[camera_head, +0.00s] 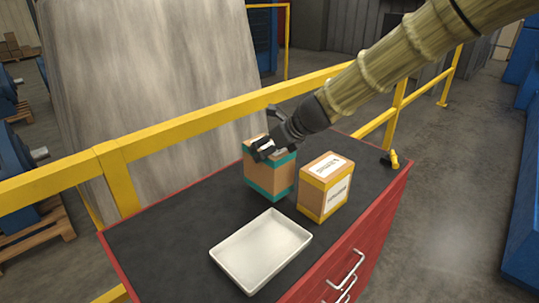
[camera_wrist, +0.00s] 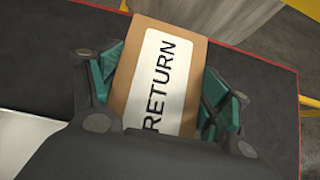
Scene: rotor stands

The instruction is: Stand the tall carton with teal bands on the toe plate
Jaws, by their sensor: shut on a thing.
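The carton with teal bands (camera_head: 270,178) is brown, with teal along its top and bottom edges. It is upright at the middle of the dark worktop (camera_head: 150,235); I cannot tell whether its base touches the top. My gripper (camera_head: 266,149) is shut on its upper part from above. In the wrist view the carton's top (camera_wrist: 158,70), with a white label reading RETURN, sits between the two fingers. The fingers hide part of its upper sides. I cannot make out a toe plate in either view.
A yellow-banded carton (camera_head: 325,187) stands close to the right of the held one. An empty white tray (camera_head: 262,251) lies in front. A small yellow item (camera_head: 394,160) is at the right corner. Yellow railing (camera_head: 190,138) runs behind the red cabinet (camera_head: 378,228).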

